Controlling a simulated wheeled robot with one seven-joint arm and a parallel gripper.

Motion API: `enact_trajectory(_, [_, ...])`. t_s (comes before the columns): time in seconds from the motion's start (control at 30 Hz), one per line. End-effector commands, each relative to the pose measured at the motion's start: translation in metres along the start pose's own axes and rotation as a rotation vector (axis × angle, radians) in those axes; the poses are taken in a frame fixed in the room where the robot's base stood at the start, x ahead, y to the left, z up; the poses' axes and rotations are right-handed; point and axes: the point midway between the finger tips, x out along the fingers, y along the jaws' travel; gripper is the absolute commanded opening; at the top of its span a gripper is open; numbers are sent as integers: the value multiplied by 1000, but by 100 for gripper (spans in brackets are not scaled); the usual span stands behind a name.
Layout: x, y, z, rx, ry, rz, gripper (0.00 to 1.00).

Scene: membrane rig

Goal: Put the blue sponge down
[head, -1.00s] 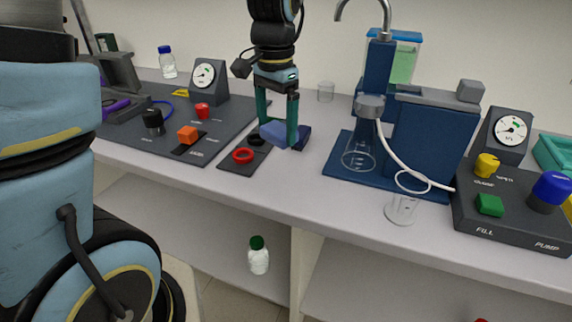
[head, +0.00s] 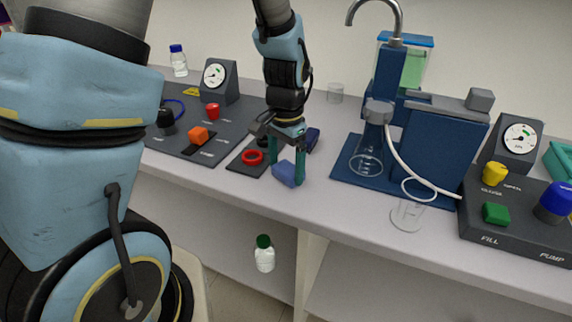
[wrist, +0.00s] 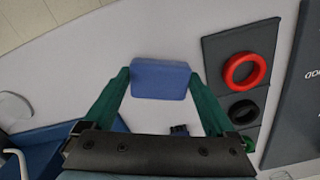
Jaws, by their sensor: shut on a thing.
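The blue sponge (head: 286,174) is between the green fingers of my gripper (head: 287,170), low over the bench top near its front edge. I cannot tell whether its underside touches the bench. In the wrist view the sponge (wrist: 160,80) is a blue block spanning the gap between the fingertips of my gripper (wrist: 158,78), with pale bench around it. The gripper is shut on it.
A dark mat with a red ring (head: 252,157) lies just left of the sponge. A dark blue block (head: 312,138) is behind the gripper. The blue stand base (head: 350,178) is to the right. The bench's front edge (head: 300,208) is close; bare bench lies between.

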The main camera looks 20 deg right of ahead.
Motion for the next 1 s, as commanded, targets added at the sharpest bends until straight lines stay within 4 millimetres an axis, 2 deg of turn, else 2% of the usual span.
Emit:
enact_trajectory(0.13, [4,0,0,0,0,0,30])
enact_trajectory(0.17, [3,0,0,0,0,0,93])
enact_trajectory(0.23, [2,0,0,0,0,0,100])
enact_trajectory(0.47, [2,0,0,0,0,0,100])
enact_trajectory(0.63, [-10,0,-1,0,4,-1,100])
enact_trajectory(0.77, [-32,0,-1,0,6,-2,100])
enact_trajectory(1.0, [-84,0,-2,0,6,-2,100])
